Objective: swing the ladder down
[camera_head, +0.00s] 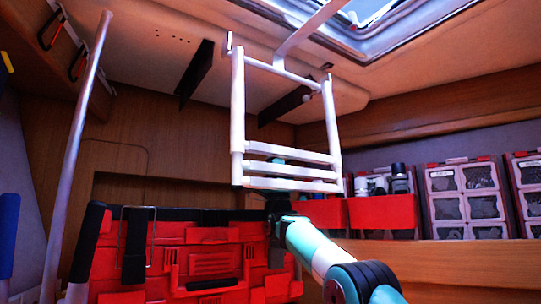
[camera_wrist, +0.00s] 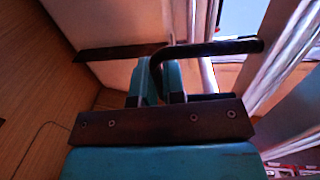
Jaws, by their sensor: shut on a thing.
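The ladder (camera_head: 238,105) is a white tubular frame with several rungs close together at its lower end. It hangs below the ceiling in the middle of the head view, under the roof hatch. My gripper (camera_head: 278,165) reaches up from below, and its teal fingers show partly behind the lowest rungs. In the wrist view my gripper (camera_wrist: 160,82) has its two teal fingers closed around the end of a dark bent handle (camera_wrist: 215,48). Where this handle joins the ladder is hidden. White tubes (camera_wrist: 287,62) show at the right of the wrist view.
Red cases (camera_head: 205,262) stand below, left of my arm. A pale upright pole (camera_head: 75,150) is at left. Red bins (camera_head: 385,212) and clear-fronted cases (camera_head: 465,195) line the right shelf. Dark brackets (camera_head: 197,68) hang from the ceiling by the ladder.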

